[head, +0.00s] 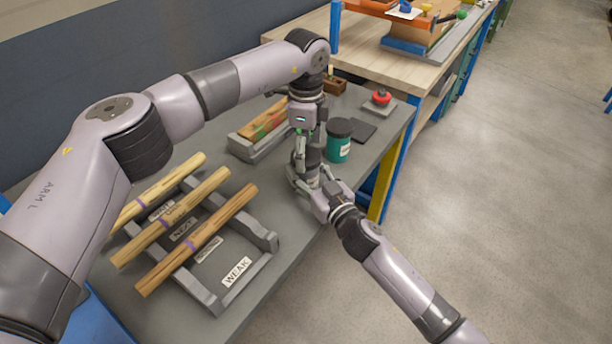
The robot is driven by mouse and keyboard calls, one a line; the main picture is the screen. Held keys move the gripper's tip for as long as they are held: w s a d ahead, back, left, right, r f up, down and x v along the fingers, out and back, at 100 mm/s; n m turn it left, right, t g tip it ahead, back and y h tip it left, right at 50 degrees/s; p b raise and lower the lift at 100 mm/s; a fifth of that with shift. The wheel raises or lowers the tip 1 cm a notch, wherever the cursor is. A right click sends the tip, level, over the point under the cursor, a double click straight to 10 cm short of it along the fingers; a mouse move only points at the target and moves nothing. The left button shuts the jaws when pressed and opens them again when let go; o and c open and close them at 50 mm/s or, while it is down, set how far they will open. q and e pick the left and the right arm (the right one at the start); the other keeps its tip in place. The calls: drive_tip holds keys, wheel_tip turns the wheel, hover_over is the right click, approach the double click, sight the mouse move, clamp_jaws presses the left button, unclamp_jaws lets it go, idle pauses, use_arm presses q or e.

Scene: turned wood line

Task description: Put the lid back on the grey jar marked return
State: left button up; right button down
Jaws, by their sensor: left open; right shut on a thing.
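A dark grey round thing (313,157), which looks like the grey jar, stands on the grey bench between my two grippers. They cover most of it, and its return mark cannot be read. My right gripper (306,178) comes in low from the right and is shut on it. My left gripper (308,150) points down from above, its fingers open close over the top of the same thing. I cannot tell a separate lid from the jar there, or whether the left fingers touch it. A teal jar (338,149) with a black lid stands just to the right.
A rack (262,283) with several wooden spindles and labels, one reading WEAK, fills the near left of the bench. A wooden piece lies in a grey holder (243,149). A dark square pad (361,131) and a red button (381,97) are behind the teal jar.

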use_arm(q)
drive_tip(key=shift+f, duration=0.35)
drive_tip(key=shift+c, duration=0.3)
